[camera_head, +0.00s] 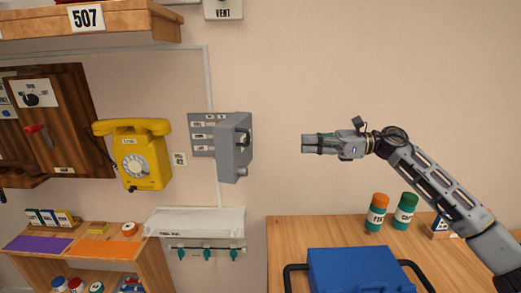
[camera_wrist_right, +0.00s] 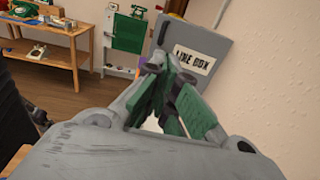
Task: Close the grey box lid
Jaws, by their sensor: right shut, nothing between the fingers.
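The grey box (camera_head: 201,134) is on the wall, with labelled rows showing on its left part. Its grey lid (camera_head: 233,150) stands swung out from the wall at the box's right side, so the box is open. In the right wrist view the lid (camera_wrist_right: 218,38) shows a "LINE BOX" label and a dark handle, just beyond the fingertips. My right gripper (camera_head: 304,145) is shut and empty, to the right of the lid with a gap in the head view. Its green-padded fingers (camera_wrist_right: 165,88) overlap the lid's lower left in the wrist view. My left gripper is out of view.
A yellow dial phone (camera_head: 145,155) hangs left of the box. Below are a white shelf (camera_head: 200,221) with teal hooks, a blue case (camera_head: 355,272) and two jars (camera_head: 377,212) on a wooden table (camera_head: 290,235). The wall right of the lid is bare.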

